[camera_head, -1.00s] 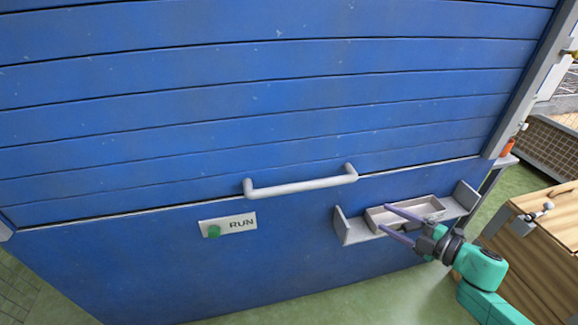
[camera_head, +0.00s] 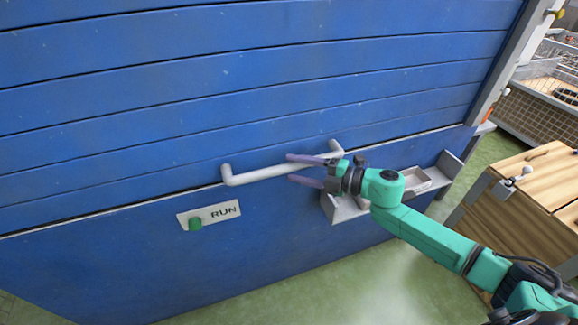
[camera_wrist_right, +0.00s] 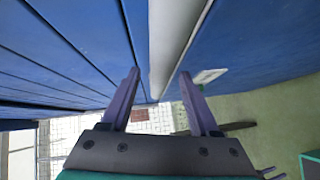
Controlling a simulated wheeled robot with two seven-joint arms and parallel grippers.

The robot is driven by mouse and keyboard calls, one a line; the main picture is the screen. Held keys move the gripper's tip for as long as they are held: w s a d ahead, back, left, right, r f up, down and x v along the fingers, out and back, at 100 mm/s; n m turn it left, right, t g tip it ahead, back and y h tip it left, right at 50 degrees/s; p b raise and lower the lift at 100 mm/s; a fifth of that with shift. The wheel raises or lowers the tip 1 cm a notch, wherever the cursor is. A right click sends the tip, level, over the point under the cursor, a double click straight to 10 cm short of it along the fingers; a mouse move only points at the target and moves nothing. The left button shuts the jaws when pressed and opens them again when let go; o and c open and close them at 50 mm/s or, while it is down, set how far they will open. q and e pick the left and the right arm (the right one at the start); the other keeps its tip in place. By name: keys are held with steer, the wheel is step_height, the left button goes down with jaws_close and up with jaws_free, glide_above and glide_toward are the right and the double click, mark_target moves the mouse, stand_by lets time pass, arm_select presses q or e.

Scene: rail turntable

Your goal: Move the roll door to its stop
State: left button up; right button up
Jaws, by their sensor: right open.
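The blue slatted roll door (camera_head: 240,90) fills most of the head view, its lower edge lying above a plain blue panel. A grey bar handle (camera_head: 265,174) is fixed near that lower edge. My right gripper (camera_head: 298,168) is open at the right part of the handle, its two purple fingers pointing left. In the right wrist view the handle bar (camera_wrist_right: 172,45) runs ahead between the two open fingers (camera_wrist_right: 160,85); I cannot tell whether they touch it. My left gripper is not in view.
A plate marked RUN with a green button (camera_head: 195,223) is on the blue panel (camera_head: 250,255) below the handle. A grey shelf with a tray (camera_head: 418,180) is behind my right arm. A wooden cabinet (camera_head: 520,190) stands at the right. Green floor (camera_head: 370,285) is clear in front.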

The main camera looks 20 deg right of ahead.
steer(key=x, duration=0.2)
steer(key=shift+w+a, duration=0.2)
steer(key=shift+w, duration=0.1)
steer(key=shift+s+f, duration=0.1)
jaws_close()
stand_by(1.1)
